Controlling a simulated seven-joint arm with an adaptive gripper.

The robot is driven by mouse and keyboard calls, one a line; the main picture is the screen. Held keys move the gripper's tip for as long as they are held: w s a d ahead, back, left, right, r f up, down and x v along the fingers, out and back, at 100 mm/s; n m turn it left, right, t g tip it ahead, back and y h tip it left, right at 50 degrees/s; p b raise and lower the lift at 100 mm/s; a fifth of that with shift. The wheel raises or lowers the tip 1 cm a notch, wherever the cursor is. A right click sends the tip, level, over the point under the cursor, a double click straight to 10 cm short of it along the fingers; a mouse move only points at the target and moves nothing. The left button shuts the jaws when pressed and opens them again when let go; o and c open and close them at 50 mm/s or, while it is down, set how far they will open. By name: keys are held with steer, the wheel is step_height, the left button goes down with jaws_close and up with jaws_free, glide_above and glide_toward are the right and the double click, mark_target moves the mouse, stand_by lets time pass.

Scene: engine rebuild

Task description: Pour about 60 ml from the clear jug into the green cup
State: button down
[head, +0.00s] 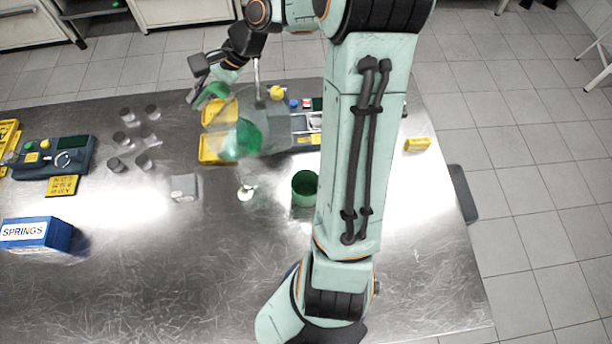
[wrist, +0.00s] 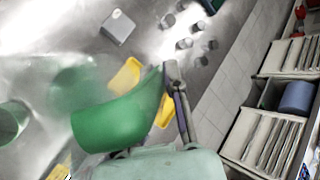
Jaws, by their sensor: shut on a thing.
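My gripper (head: 203,82) is shut on the green handle (head: 211,94) of the clear jug (head: 262,112). The handle also shows large in the wrist view (wrist: 115,122). The jug is held up over the table and seems tilted; its clear walls are hard to make out. A green patch (head: 242,138), apparently its contents, shows at its lower left in the head view. The green cup (head: 305,183) stands upright on the table, below and right of the jug. It also shows at the left edge of the wrist view (wrist: 10,122). I see no clear stream into it.
A yellow tray (head: 213,152) lies behind the jug. Several grey cylinders (head: 127,115), a grey block (head: 183,187) and a blue SPRINGS box (head: 38,233) stand to the left. A small yellow block (head: 417,144) is at the right. The front table is clear.

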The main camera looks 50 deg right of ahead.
mark_target(229, 99)
steer(key=shift+s+d+r+t+y, duration=0.15)
steer(key=shift+s+r+t+y, duration=0.2)
steer(key=shift+s+t, duration=0.2)
steer(key=shift+s+d+f+n+t+y, duration=0.1)
steer(key=shift+s+f+n+t+y, duration=0.15)
steer(key=shift+t, duration=0.2)
steer(key=shift+s+d+n+t, duration=0.1)
steer(key=shift+s+n+t, duration=0.05)
steer(key=shift+s+t, duration=0.25)
steer(key=shift+s+d+r+t+y, duration=0.15)
steer(key=shift+s+r+t+y, duration=0.15)
steer(key=shift+s+r+t, duration=0.25)
steer(key=shift+s+n+t+b, duration=0.3)
steer(key=shift+s+t+b, duration=0.05)
steer(key=shift+s+d+r+t+y+b, duration=0.2)
steer(key=shift+s+t+y+b, duration=0.2)
steer(key=shift+s+t, duration=0.15)
steer(key=shift+s+d+n+t+b, duration=0.2)
steer(key=shift+s+b, duration=0.1)
steer(key=shift+s, duration=0.15)
steer(key=shift+s+d+n+t+b, duration=0.15)
steer(key=shift+s+b, duration=0.15)
steer(key=shift+s, duration=0.15)
steer(key=shift+a+r+y, duration=0.1)
steer(key=shift+y, duration=0.2)
steer(key=shift+w+b, duration=0.2)
steer(key=shift+b, duration=0.15)
steer(key=shift+w, duration=0.25)
